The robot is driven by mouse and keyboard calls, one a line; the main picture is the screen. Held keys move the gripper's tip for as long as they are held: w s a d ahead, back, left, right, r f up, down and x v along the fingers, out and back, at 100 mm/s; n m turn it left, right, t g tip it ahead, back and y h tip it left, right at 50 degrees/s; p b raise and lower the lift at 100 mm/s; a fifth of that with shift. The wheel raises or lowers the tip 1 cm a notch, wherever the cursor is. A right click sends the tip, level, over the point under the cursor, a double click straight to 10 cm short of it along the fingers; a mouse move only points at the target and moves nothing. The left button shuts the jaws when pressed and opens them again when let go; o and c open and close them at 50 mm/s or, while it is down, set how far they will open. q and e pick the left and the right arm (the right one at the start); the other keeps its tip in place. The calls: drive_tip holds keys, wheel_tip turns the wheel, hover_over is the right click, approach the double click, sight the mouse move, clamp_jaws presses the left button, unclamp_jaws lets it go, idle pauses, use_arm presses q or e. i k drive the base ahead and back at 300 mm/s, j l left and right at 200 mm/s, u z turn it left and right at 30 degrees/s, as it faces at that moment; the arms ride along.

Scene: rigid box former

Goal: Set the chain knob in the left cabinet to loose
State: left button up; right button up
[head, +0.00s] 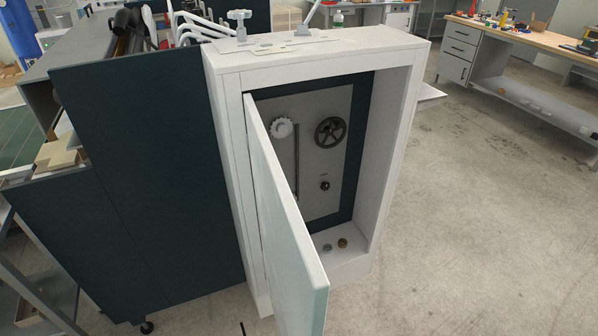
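A white cabinet (398,150) stands in the middle of the head view. Its hinged door (285,215) stands open toward me and hides the lower left of the interior. Inside is a grey panel (318,160) with a dark border. A small black knob (324,185) sits low on the panel, with a tiny label above it. The label and the knob's setting are too small to read. A black spoked handwheel (328,131) is at the upper right and a white toothed wheel (281,127) at the upper left. Neither of my grippers is in view.
A grey piece (327,247) and a brass piece (342,242) lie on the cabinet floor. A dark machine body (150,180) adjoins the cabinet on the left. A workbench (520,36) stands at the back right. The floor right of the cabinet is clear.

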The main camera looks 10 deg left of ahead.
sight(325, 186)
drive_tip(key=i+l+u, duration=0.2)
drive_tip(key=l, duration=0.2)
drive_tip(key=i+l+u, duration=0.15)
drive_tip(key=l, duration=0.25)
drive_tip(key=i+l+u, duration=0.2)
drive_tip(key=l, duration=0.2)
drive_tip(key=l+u, duration=0.15)
drive_tip(key=l, duration=0.3)
